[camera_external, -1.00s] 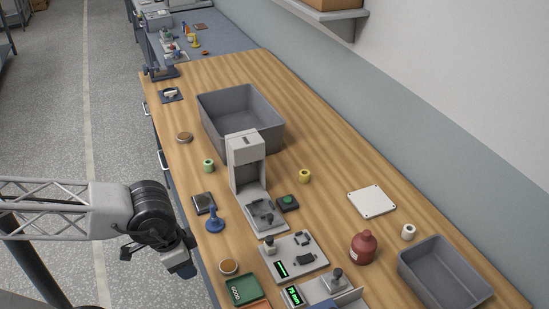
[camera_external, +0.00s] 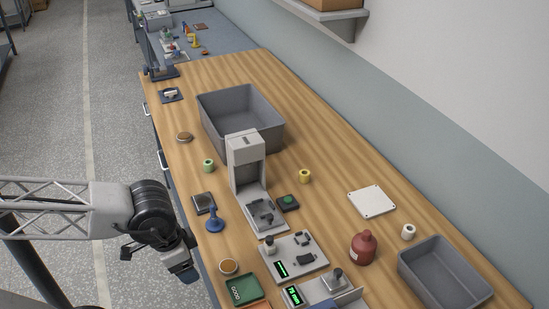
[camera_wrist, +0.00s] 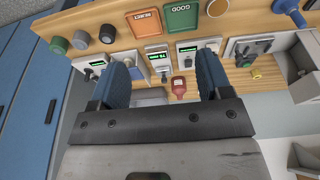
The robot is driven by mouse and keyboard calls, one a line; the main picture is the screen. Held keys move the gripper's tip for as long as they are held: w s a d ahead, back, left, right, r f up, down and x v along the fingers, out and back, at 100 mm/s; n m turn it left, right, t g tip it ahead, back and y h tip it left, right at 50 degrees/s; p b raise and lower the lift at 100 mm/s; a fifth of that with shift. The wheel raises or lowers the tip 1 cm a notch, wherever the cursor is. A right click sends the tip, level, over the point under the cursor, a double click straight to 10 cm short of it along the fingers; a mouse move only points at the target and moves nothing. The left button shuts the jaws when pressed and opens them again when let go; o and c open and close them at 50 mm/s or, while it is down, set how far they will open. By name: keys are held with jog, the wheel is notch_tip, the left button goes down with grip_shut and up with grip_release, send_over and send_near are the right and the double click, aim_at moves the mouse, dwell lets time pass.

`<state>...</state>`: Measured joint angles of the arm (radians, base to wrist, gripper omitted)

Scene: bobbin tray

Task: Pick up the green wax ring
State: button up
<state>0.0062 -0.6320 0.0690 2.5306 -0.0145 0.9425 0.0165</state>
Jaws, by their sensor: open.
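A small green ring-like cylinder (camera_external: 208,166) with a pale top stands upright on the wooden bench, left of the grey press-like stand, in the external view. In the wrist view a dark green round piece (camera_wrist: 60,45) lies at the bench edge on the left; I cannot tell whether either is the wax ring. My gripper (camera_wrist: 162,78) is open and empty, its two blue fingers wide apart. In the external view my gripper (camera_external: 184,270) hangs beside the bench's left edge, nearer the camera than the green cylinder and apart from it.
The grey stand (camera_external: 246,150), a large grey bin (camera_external: 205,115), a blue knobbed tool (camera_external: 214,222) and a dark square pad (camera_external: 201,203) surround the green cylinder. A yellow ring (camera_external: 304,176), a red bottle (camera_external: 362,248) and a green tray (camera_external: 243,286) also stand on the bench.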

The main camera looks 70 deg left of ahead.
jog(key=w+a+r+n+t+h, duration=0.3)
jog(key=w+a+n, duration=0.4)
jog(key=w, duration=0.6)
jog(key=w+a+r+n+t+h, duration=0.1)
jog(key=w+a+r+n+h, duration=0.35)
jog(key=w, duration=0.75)
jog(key=w+a+r+n+t+y, duration=0.1)
jog(key=w+a+n+t, duration=0.3)
jog(key=a, duration=0.8)
jog(key=w+a+r+n+t+y, duration=0.1)
jog(key=w+a+n+t, duration=0.3)
jog(key=a, duration=0.9)
jog(key=w+a+r+n+t+y, duration=0.1)
jog(key=w+a+n+y, duration=0.15)
jog(key=a+n, duration=0.65)
jog(key=n+g+y, duration=0.2)
jog(key=n+y, duration=0.4)
jog(key=n, duration=0.4)
send_near(209, 166)
jog(key=w+a, duration=0.1)
jog(key=w+a+f, duration=0.1)
jog(key=shift+w+a+f, duration=0.1)
jog(key=shift+a+f, duration=0.05)
jog(key=shift+a, duration=0.15)
